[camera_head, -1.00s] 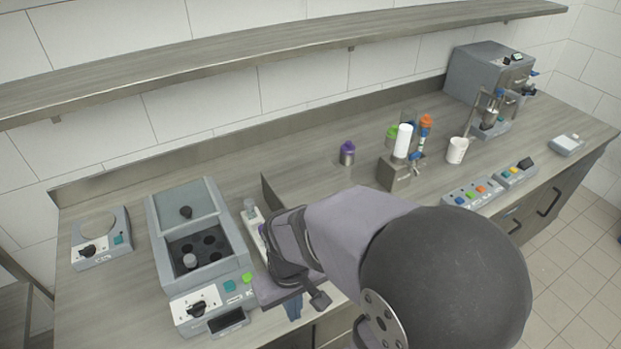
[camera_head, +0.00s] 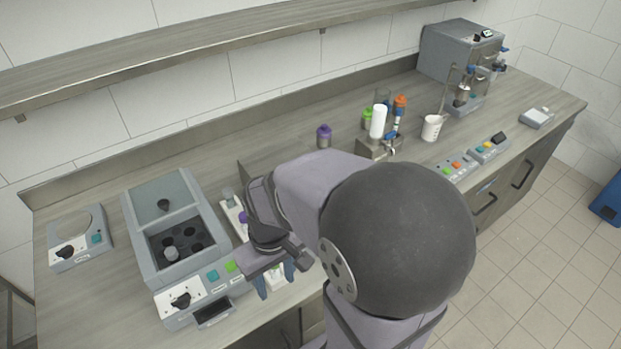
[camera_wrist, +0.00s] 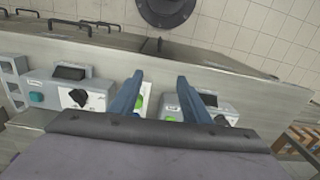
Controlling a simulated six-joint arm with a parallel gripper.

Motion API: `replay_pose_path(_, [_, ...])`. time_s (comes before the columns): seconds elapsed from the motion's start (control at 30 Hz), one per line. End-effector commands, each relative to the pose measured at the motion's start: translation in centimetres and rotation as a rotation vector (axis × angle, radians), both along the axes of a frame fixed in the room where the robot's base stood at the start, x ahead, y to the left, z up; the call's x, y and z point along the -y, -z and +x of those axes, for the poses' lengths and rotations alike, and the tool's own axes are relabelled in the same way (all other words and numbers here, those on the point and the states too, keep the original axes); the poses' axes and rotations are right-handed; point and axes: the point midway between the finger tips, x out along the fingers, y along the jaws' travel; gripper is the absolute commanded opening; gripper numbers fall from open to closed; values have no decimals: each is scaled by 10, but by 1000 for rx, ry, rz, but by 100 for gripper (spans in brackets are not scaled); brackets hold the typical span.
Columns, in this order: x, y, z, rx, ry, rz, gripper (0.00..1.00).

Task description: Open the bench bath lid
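The bench bath (camera_head: 141,243) is a grey box at the left of the bench. A grey-green lid panel with a black knob (camera_head: 163,204) covers its back part. The front part shows a dark block with several round wells and a grey-capped piece (camera_head: 171,253) standing in it. Its front panel (camera_head: 180,299) has a black dial, a teal button and a green button. My gripper (camera_head: 275,281) is over the bench front, right of this panel and apart from the lid knob. Its blue fingers stand apart and empty in the wrist view (camera_wrist: 160,76).
A small device with a dial (camera_head: 78,245) stands left of the bath. A white rack (camera_head: 233,216) is between bath and arm. A bottle holder (camera_head: 378,148), a purple-capped jar (camera_head: 324,136) and a white cup (camera_head: 432,127) stand farther right. A shelf (camera_head: 240,35) runs above.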

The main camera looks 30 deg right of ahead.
Motion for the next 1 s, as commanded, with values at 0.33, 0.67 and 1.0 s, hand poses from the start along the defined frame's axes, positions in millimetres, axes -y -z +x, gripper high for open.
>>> replay_pose_path(0.33, [86, -39, 107, 89, -262, 122, 43])
replay_pose_path(0.67, [201, -73, 162, 289, -585, 162, 43])
replay_pose_path(1.0, [243, -86, 170, 375, -720, 141, 43])
